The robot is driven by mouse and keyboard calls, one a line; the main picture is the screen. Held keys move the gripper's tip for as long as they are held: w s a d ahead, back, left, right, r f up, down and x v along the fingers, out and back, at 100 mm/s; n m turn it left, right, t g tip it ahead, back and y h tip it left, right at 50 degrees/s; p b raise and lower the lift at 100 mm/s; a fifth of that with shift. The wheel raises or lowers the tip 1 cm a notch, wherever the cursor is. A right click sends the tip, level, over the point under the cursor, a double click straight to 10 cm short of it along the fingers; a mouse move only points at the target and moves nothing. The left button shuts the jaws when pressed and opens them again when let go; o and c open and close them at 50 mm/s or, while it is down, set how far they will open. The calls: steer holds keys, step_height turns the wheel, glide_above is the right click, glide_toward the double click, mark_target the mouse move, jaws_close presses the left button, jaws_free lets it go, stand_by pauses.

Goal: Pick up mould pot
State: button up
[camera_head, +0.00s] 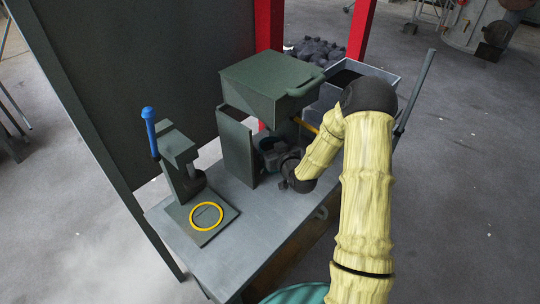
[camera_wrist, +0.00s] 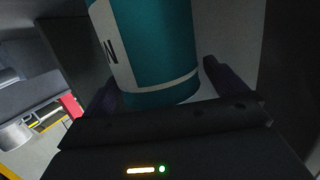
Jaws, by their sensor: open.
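No grip on the pot shows.
The green hopper (camera_head: 268,83) overhangs the pot, with an upright grey panel (camera_head: 235,147) on its left. A press with a blue-handled lever (camera_head: 150,130) and a yellow ring (camera_head: 206,216) stand at the bench's left. The front bench top (camera_head: 255,225) is clear.

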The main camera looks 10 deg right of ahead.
steer(key=c, duration=1.5)
steer(key=shift+c, duration=0.2)
steer(key=shift+r, duration=0.1)
steer(key=shift+r, duration=0.55)
step_height(320, 180, up, 2)
steer(key=shift+w+r, duration=0.1)
steer(key=f+p+v, duration=0.2)
steer(key=p+v, duration=0.1)
steer(key=v, duration=1)
steer(key=shift+s, duration=0.25)
steer(key=shift+s+d+r+p, duration=0.1)
steer(key=shift+r+p, duration=0.05)
steer(key=shift+p, duration=0.55)
